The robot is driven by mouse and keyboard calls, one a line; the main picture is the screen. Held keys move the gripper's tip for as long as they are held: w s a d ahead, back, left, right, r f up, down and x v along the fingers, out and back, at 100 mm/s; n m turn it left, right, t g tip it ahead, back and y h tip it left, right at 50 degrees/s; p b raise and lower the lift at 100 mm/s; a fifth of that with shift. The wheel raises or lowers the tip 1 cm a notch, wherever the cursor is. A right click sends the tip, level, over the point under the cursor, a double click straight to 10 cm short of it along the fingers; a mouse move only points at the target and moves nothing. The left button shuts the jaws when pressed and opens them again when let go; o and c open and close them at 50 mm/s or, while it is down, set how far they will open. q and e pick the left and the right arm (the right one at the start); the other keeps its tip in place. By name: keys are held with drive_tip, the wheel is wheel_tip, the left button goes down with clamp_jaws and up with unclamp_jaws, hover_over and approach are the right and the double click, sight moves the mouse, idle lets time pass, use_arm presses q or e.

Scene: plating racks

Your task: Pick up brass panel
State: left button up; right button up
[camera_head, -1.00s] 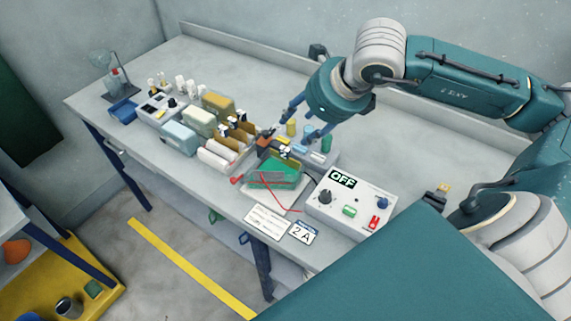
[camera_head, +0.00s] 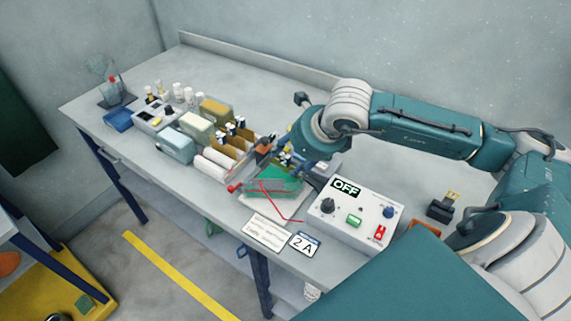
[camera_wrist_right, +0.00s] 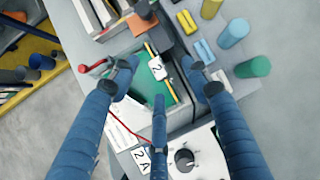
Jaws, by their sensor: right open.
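Brass-coloured panels (camera_head: 238,132) with black and white clips stand upright in a rack on the bench in the head view. My right gripper (camera_head: 285,155) is over the small tank with green liquid, just to the right of that rack. In the right wrist view, my right gripper (camera_wrist_right: 160,80) is open, its blue fingers spread above the tank (camera_wrist_right: 183,117). Between the fingers is a thin yellow-brass edge (camera_wrist_right: 172,88) with a white tag marked 2 (camera_wrist_right: 158,67). I cannot tell whether any finger touches it. My left gripper is not in view.
A control box (camera_head: 352,211) reading OFF stands right of the tank, with a red wire (camera_head: 272,209) in front. Bottles and blocks (camera_head: 176,143) fill the bench's left part. The back of the bench is clear.

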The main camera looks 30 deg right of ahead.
sight(287, 161)
drive_tip(key=x, duration=0.1)
drive_tip(key=p+x, duration=0.1)
drive_tip(key=x, duration=0.1)
drive_tip(key=shift+a+f+p, duration=0.3)
drive_tip(key=shift+p, duration=0.05)
drive_tip(key=shift+w+f, duration=0.25)
drive_tip(key=shift+f, duration=0.15)
drive_tip(key=shift+c, duration=0.5)
clamp_jaws()
